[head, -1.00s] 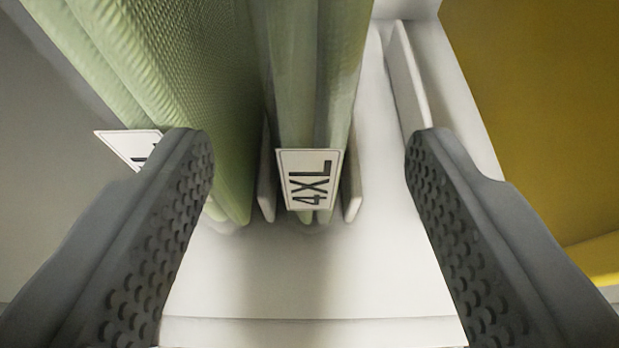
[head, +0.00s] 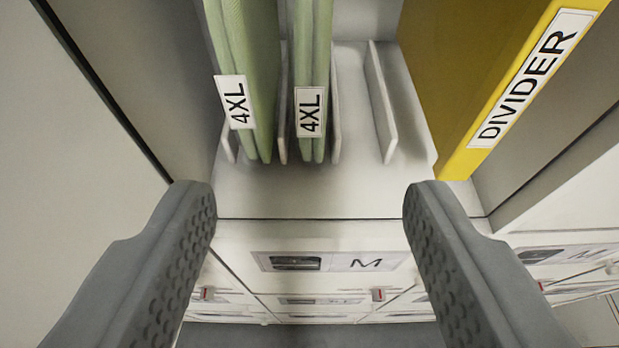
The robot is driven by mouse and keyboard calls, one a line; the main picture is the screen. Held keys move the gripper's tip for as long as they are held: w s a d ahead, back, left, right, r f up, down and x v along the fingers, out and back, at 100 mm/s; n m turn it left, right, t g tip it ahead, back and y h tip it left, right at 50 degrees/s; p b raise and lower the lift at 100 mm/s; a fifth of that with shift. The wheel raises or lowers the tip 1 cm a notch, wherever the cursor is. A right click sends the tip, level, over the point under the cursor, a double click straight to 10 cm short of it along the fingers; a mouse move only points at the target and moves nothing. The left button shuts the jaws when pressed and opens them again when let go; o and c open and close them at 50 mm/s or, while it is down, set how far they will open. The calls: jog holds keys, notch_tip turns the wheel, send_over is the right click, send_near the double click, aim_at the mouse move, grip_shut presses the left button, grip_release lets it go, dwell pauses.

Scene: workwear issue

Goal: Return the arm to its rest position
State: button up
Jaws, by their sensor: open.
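My gripper (head: 308,195) is open and empty. Its two dark grey, dimpled fingers stand wide apart in the lower half of the head view. Two green folded garments with 4XL labels stand upright in white slots beyond the fingertips. The left garment (head: 246,60) and the right garment (head: 312,50) are both clear of the fingers.
A yellow divider (head: 500,70) marked DIVIDER stands on the right of the white shelf (head: 400,195). Thin white partitions (head: 380,100) separate the slots, with an empty slot right of the garments. A grey side wall (head: 150,70) rises at left. Drawers, one labelled M (head: 330,262), lie below.

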jog(key=s+f+t, duration=0.1)
jog(key=s+f, duration=0.2)
jog(key=s, duration=0.6)
jog(key=s+f+t, duration=0.1)
jog(key=s+f, duration=0.1)
jog(key=s, duration=0.8)
jog(key=s+f+t, duration=0.1)
jog(key=s+f, duration=1.3)
jog(key=s, duration=0.3)
jog(key=shift+t, duration=0.4)
